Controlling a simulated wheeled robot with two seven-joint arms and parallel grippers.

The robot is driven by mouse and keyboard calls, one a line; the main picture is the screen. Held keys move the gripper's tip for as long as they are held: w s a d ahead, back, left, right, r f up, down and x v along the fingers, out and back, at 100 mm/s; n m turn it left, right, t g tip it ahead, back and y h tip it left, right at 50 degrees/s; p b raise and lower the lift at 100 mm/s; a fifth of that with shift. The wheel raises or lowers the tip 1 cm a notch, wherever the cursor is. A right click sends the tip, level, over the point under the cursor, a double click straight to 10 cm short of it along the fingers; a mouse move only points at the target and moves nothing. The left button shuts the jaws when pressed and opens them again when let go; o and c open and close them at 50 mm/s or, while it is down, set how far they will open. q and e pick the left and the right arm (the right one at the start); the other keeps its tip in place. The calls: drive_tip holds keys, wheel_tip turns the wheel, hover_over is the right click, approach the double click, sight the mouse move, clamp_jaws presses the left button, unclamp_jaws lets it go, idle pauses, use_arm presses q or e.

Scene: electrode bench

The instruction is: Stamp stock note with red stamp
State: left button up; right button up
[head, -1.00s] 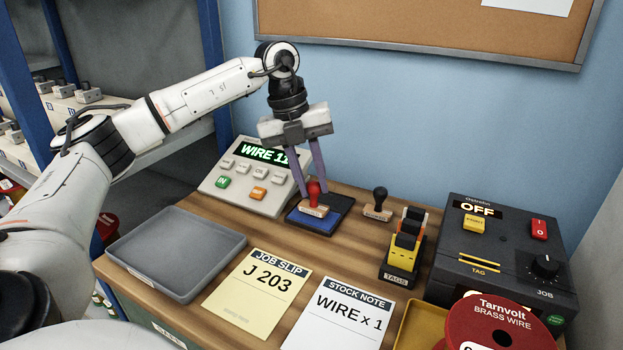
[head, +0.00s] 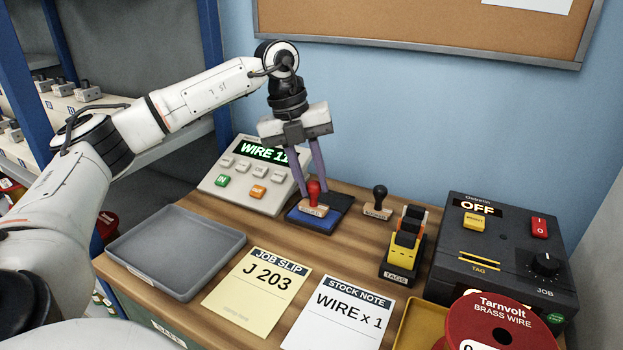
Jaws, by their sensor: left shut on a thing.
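The red stamp (head: 314,199) has a red knob and a wooden base. It stands upright on the dark ink pad (head: 337,207), at the back middle of the bench. My left gripper (head: 314,190) reaches down from above and is shut on the red stamp's knob. The stock note (head: 338,317) is a white sheet reading "WIRE x 1" and lies flat at the front of the bench. The lower part of the note shows no mark. My right gripper is not in view.
A black-knobbed stamp (head: 379,204) stands right of the pad. A yellow tag holder (head: 405,245), a grey tray (head: 177,252), a yellow job slip (head: 258,290), a keypad unit (head: 253,175), a tag printer (head: 505,255) and a red wire spool (head: 495,325) surround the open wood.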

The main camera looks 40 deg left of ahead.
use_arm(q)
drive_tip(key=shift+f, duration=0.4)
idle(0.8)
wheel_tip(320, 180, up, 2)
drive_tip(key=shift+p, duration=0.8)
drive_tip(key=shift+r+p, duration=0.7)
drive_tip(key=shift+r, duration=0.05)
drive_tip(key=shift+r+p, duration=0.3)
wheel_tip(320, 180, up, 3)
drive_tip(key=p, duration=0.3)
